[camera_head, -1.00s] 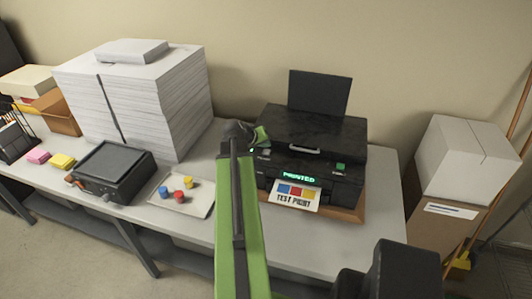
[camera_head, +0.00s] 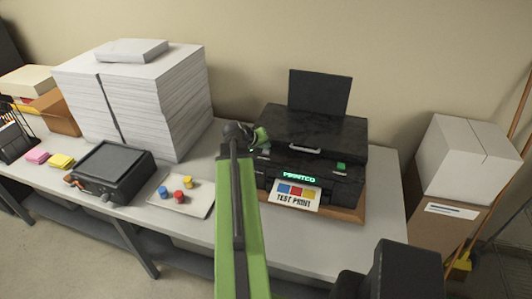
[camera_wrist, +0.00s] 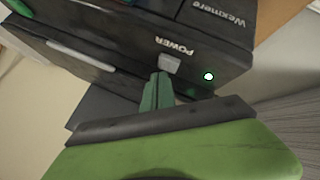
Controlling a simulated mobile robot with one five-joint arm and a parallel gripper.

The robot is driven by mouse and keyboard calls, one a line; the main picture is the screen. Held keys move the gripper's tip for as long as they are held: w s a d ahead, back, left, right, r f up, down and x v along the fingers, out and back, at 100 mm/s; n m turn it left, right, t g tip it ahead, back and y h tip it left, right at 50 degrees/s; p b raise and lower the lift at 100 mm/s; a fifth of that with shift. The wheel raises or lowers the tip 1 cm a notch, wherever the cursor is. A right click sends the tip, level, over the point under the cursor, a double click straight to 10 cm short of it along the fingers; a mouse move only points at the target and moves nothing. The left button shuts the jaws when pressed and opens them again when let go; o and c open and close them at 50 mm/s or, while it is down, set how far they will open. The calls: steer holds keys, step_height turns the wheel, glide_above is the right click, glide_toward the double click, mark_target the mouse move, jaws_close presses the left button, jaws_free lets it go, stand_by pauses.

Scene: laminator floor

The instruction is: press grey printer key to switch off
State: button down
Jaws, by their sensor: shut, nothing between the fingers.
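The black printer (camera_head: 318,135) stands on the table, with its display (camera_head: 299,177) lit green and reading "PRINTED". In the wrist view, the grey key (camera_wrist: 170,62) sits on the printer's black panel beside the word POWER. A small whitish-green light (camera_wrist: 208,76) is lit near it. My gripper (camera_wrist: 159,77) is shut and empty, its green fingertips just below the grey key in that view. I cannot tell whether they touch it. In the head view my gripper (camera_head: 262,137) is at the printer's left front corner, and my arm hides part of that side.
A test print (camera_head: 293,195) sticks out of the printer's front. A tray (camera_head: 172,207) with coloured pieces, a dark flat device (camera_head: 112,168) and a tall paper stack (camera_head: 140,95) stand to the left. White and brown boxes (camera_head: 465,160) stand to the right.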

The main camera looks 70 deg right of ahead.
mark_target(265, 152)
steer(key=shift+f+b, duration=0.45)
stand_by(0.4)
steer(key=shift+r+p, duration=0.95)
step_height(265, 152, up, 6)
steer(key=p, duration=0.6)
